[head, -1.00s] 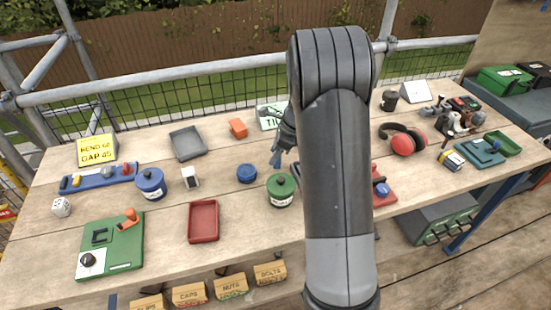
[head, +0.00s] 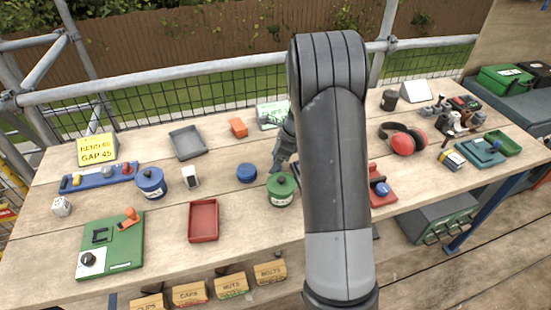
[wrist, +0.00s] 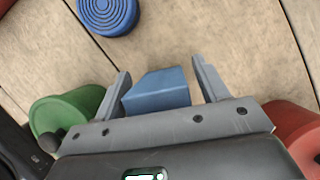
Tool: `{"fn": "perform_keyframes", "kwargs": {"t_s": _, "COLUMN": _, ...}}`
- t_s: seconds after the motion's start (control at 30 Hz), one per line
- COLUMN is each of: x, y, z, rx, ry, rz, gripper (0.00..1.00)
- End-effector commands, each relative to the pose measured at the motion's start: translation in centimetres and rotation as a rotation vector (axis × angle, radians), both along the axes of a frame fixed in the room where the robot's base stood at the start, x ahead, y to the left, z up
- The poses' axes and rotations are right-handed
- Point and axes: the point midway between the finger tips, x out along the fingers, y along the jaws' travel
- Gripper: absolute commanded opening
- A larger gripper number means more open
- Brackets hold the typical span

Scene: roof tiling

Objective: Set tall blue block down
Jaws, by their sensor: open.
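The tall blue block (wrist: 157,92) shows in the wrist view between the two fingers of my gripper (wrist: 164,84). The fingers are open on either side of it. The block's lower end is hidden, and I cannot tell for sure from here how it rests on the wooden bench. In the head view my gripper (head: 281,163) is low over the bench, just behind the green lidded pot (head: 281,190) and partly hidden by my arm. The block cannot be made out in the head view.
A round blue disc (head: 246,173) lies left of my gripper. The green pot (wrist: 65,112) is close to the left finger, and a red object (wrist: 296,130) is close on the right. A red tray (head: 203,221) and grey tray (head: 188,142) lie further left.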

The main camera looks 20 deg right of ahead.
Motion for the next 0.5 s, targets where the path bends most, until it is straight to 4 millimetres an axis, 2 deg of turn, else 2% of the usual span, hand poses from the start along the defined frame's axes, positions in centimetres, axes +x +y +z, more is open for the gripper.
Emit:
{"fn": "perform_keyframes", "kwargs": {"t_s": 0.13, "x": 0.0, "y": 0.0, "z": 0.5, "rx": -0.001, "ry": -0.002, "rz": 0.0, "gripper": 0.67}}
{"fn": "perform_keyframes", "kwargs": {"t_s": 0.23, "x": -0.1, "y": -0.5, "z": 1.6, "rx": -0.001, "ry": -0.004, "rz": -0.001, "gripper": 0.67}}
{"fn": "perform_keyframes", "kwargs": {"t_s": 0.5, "x": -1.0, "y": -2.6, "z": 6.9, "rx": -0.001, "ry": -0.005, "rz": -0.001, "gripper": 0.67}}
